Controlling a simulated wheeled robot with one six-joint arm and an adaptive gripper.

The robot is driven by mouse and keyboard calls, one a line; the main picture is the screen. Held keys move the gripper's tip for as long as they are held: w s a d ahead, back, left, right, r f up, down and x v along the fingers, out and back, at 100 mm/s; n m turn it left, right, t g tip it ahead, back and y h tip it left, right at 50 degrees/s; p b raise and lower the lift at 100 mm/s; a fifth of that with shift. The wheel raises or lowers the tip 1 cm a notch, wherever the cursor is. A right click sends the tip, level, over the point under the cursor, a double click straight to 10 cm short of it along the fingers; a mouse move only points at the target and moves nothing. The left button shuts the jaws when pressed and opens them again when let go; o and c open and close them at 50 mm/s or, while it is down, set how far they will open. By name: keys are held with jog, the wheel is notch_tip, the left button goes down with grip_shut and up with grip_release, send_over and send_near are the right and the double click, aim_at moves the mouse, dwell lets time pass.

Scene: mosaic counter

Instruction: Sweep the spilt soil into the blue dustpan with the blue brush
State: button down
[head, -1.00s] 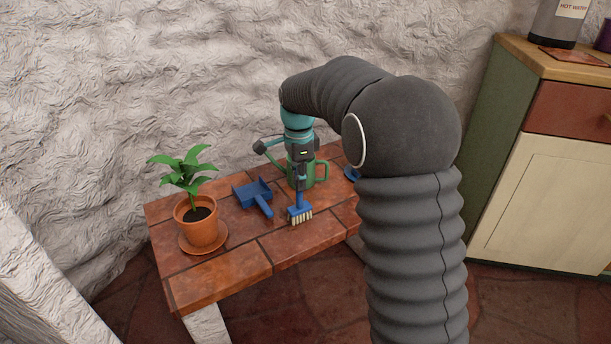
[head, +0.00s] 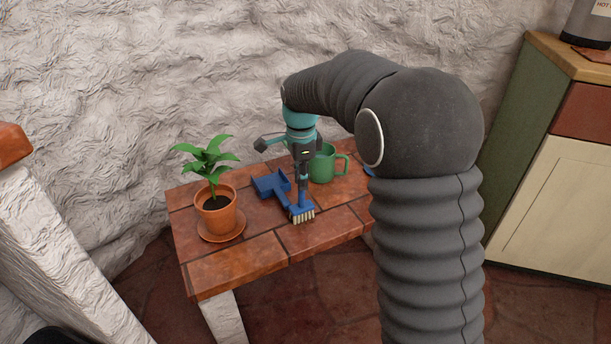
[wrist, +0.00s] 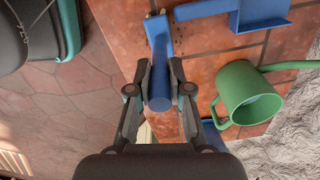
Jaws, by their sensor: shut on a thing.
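My gripper (wrist: 160,70) is shut on the handle of the blue brush (wrist: 159,50), which also shows in the head view (head: 303,214). The brush is upright, its pale bristles down at the brick tabletop. The blue dustpan (head: 272,184) lies just left of the brush and behind it, its handle pointing towards the brush. In the wrist view the dustpan (wrist: 262,14) is at the upper right. A few dark specks, seemingly spilt soil (wrist: 179,43), lie by the brush and the dustpan handle. The bristles are mostly hidden in the wrist view.
A potted plant (head: 215,212) in a terracotta pot on a saucer stands left of the dustpan. A rough white wall (head: 200,80) closes the back. The table's front edge is clear.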

jog(key=shift+s+a, duration=0.35)
jog(key=shift+a, duration=0.3)
jog(key=shift+s+a, duration=0.3)
jog(key=shift+a, duration=0.35)
jog(key=shift+w+a+p, duration=0.35)
jog(key=shift+w+p, duration=0.35)
jog(key=shift+p, duration=0.15)
jog(key=shift+w+d+r+p, duration=0.1)
jog(key=shift+w+d+p, duration=0.25)
jog(key=shift+d, duration=0.35)
jog(key=shift+w+d+r+p, duration=0.1)
jog(key=shift+w+d+p, duration=0.2)
jog(key=shift+d, duration=0.4)
jog(key=shift+w+d+p, duration=1.3)
jog(key=shift+w+d, duration=0.95)
jog(key=shift+d, duration=0.8)
jog(key=s+a, duration=0.4)
jog(key=a, duration=0.5)
jog(key=shift+s+a+f, duration=0.15)
jog(key=shift+s+a, duration=0.05)
jog(key=shift+a, duration=0.1)
